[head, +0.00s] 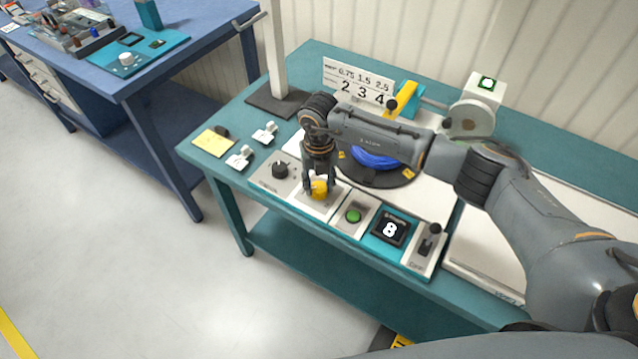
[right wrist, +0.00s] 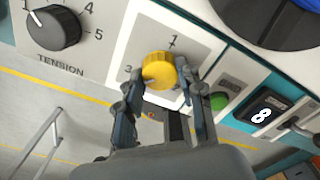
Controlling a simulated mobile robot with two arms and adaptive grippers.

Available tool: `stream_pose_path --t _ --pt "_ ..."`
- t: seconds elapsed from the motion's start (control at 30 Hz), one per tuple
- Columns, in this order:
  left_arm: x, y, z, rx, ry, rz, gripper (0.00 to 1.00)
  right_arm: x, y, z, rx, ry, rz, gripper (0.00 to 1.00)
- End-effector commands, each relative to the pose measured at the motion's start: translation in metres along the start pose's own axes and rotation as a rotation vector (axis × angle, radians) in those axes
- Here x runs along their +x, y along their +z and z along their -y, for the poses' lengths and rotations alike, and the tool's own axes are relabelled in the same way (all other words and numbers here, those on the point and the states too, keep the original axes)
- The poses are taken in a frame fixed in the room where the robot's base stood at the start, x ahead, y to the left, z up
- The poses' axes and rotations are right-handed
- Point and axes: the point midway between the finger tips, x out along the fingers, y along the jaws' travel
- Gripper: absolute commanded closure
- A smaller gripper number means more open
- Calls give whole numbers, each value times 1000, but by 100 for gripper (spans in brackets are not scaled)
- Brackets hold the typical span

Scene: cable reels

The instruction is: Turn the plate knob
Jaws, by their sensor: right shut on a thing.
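The plate knob is the yellow knob (head: 319,188) on a white panel at the front of the teal table. It also shows in the right wrist view (right wrist: 159,71), with a 1 above it and a 3 to its left. My right gripper (head: 318,184) comes down on it from above. In the right wrist view its two fingers (right wrist: 161,92) stand on either side of the knob and are shut on it. The fingers hide part of the panel below the knob. My left gripper is in neither view.
A black tension knob (head: 280,171) sits left of the yellow one. A green button (head: 353,216), a display reading 8 (head: 390,230) and a black lever (head: 431,240) are to the right. A blue cable reel (head: 372,158) lies behind my right arm.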

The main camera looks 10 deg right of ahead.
Motion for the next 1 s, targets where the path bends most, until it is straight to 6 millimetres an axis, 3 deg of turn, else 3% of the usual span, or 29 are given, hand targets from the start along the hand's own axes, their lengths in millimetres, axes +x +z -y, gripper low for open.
stream_pose_path --t 0.4,0.97,1.0 --pt "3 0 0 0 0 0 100 0 0 0 202 0 0 94" --pt "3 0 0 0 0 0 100 0 0 0 235 0 0 94" --pt "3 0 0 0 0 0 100 0 0 0 235 0 0 60"
